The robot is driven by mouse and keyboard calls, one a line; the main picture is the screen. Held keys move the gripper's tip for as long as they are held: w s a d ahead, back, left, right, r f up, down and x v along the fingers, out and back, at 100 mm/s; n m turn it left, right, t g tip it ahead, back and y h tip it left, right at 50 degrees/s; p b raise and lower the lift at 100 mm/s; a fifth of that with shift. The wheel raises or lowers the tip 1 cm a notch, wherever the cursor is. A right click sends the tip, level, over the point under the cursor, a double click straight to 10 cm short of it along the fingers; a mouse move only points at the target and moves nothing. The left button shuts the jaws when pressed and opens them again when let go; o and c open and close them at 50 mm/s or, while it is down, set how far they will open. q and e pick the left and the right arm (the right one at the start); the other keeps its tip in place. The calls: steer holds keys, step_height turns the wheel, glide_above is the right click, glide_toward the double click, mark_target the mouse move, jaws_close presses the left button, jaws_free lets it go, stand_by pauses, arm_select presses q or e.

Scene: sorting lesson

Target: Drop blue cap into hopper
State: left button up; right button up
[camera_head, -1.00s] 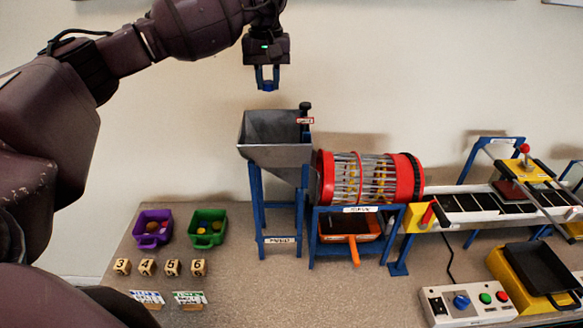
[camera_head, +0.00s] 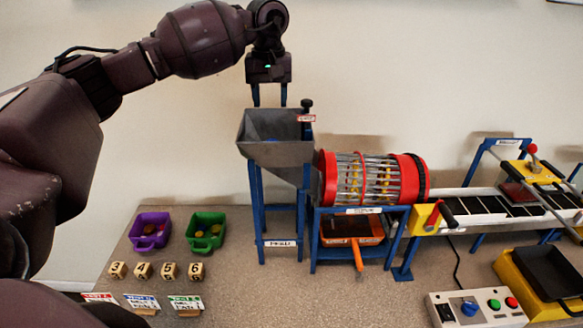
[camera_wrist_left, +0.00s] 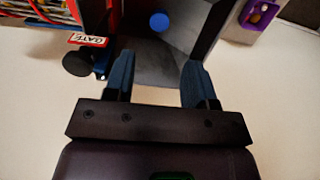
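The blue cap (camera_wrist_left: 160,21) shows in the left wrist view as a round blue disc inside the grey hopper (camera_wrist_left: 190,40). My left gripper (camera_head: 270,97) is just above the hopper's mouth, pointing down, fingers spread and empty. In the left wrist view its two blue fingers (camera_wrist_left: 158,72) are apart, with the cap beyond them and not touching. My right gripper is not in view.
A gate knob (camera_head: 306,105) stands up at the hopper's right edge. A red-ended drum (camera_head: 371,179) adjoins it on the right, with an orange tray (camera_head: 350,231) below. Purple (camera_head: 150,228) and green (camera_head: 205,231) bins with discs stand at left, near several numbered blocks.

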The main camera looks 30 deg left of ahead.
arm_select(q)
steer(key=shift+r, duration=0.1)
step_height(320, 180, up, 11)
steer(key=shift+f+b, duration=0.2)
steer(key=shift+b, duration=0.15)
stand_by(0.6)
steer(key=shift+s+f, duration=0.1)
